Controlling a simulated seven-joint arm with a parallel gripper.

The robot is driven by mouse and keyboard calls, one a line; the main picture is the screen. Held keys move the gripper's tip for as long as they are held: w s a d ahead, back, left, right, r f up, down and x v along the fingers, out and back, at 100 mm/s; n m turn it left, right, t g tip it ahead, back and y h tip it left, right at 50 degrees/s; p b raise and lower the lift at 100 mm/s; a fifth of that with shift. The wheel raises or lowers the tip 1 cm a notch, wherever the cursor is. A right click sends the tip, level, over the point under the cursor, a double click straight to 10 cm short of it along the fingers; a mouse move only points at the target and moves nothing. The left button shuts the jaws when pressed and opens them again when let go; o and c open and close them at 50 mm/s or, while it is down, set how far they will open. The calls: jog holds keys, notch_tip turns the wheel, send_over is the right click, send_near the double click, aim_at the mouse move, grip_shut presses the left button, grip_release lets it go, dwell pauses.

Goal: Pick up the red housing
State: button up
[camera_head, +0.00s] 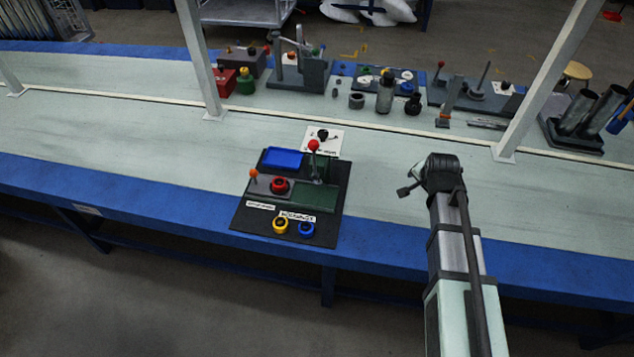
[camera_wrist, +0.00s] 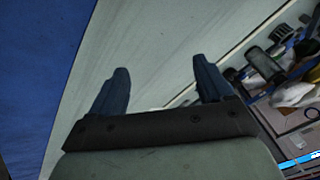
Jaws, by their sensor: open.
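A round red housing (camera_head: 280,185) with a dark centre sits on a grey block of the black fixture board (camera_head: 245,222), near the front edge of the table. My gripper (camera_wrist: 160,72) shows in the wrist view with its two blue fingers wide apart and nothing between them. In the head view my arm's dark end is over the table to the right of the board, well apart from the red housing. The fingers cannot be made out clearly there. The wrist view does not show the red housing.
The board also carries a blue tray (camera_head: 282,158), a red-knobbed lever (camera_head: 314,146), an orange-knobbed lever (camera_head: 253,174), a yellow ring (camera_head: 281,226) and a blue ring (camera_head: 306,228). White posts (camera_head: 201,62) rise from the table. Several fixtures line the back. Table left of the board is clear.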

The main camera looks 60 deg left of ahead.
jog(key=w+a+r+t+y, duration=0.1)
jog(key=a+r+t+y, duration=0.25)
jog(key=a+r, duration=1.2)
jog(key=s+a+r+n+y, duration=0.1)
jog(key=s+a+r+y, duration=0.2)
jog(key=a+r, duration=0.5)
jog(key=s+a+r+y, duration=0.3)
jog(key=a+r, duration=0.4)
jog(key=r, duration=0.2)
jog(key=m+g+h, duration=0.8)
jog(key=m+h, duration=0.3)
jog(key=h, duration=0.3)
send_over(279, 181)
notch_tip(279, 181, down, 28)
jog(key=shift+y, duration=0.25)
notch_tip(279, 181, down, 13)
jog(key=shift+f, duration=0.15)
jog(key=shift+d, duration=0.1)
